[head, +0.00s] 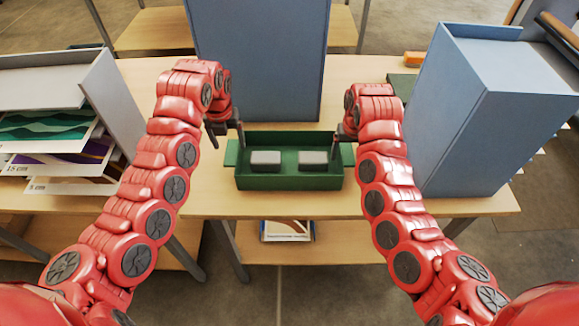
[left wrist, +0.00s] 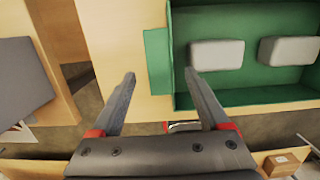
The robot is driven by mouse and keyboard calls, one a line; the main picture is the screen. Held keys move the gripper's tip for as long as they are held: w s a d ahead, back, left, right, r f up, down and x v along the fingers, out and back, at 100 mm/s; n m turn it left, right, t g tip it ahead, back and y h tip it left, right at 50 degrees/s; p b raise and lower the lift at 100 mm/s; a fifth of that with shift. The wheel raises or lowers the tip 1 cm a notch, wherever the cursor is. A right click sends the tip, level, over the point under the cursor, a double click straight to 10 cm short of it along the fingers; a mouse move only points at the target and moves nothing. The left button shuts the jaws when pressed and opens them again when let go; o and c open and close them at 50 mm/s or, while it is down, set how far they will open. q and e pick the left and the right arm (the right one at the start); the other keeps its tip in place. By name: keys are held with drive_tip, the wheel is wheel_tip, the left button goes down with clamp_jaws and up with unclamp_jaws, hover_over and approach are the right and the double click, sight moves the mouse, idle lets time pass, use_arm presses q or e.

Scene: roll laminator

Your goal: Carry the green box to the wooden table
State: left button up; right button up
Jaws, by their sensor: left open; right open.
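The green box (head: 290,181) is an open tray with a tab at each end, standing on a light wooden tabletop (head: 270,207). Two grey blocks, a left one (head: 265,160) and a right one (head: 313,160), lie inside it. My left gripper (head: 226,132) is open at the box's left end. In the left wrist view its fingers (left wrist: 159,73) appear on either side of the left tab (left wrist: 158,62), with no visible grip; one finger overlaps the box's wall. My right gripper (head: 343,140) is open by the box's right end; its fingers are partly hidden by the arm.
A tall blue-grey block (head: 258,60) stands right behind the box, and another blue-grey cabinet (head: 485,110) stands to the right. A grey shelf rack (head: 115,100) with printed sheets is at the left. Another wooden table (head: 155,30) stands farther back.

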drive_tip(key=r, duration=0.7)
drive_tip(key=s+r, duration=0.1)
drive_tip(key=r, duration=0.2)
drive_tip(key=shift+s+r, duration=0.1)
drive_tip(key=shift+r, duration=0.25)
use_arm(q)
wheel_tip(320, 180, up, 6)
drive_tip(key=shift+s, duration=0.35)
use_arm(e)
drive_tip(key=shift+s+r, duration=0.15)
drive_tip(key=shift+r, duration=0.45)
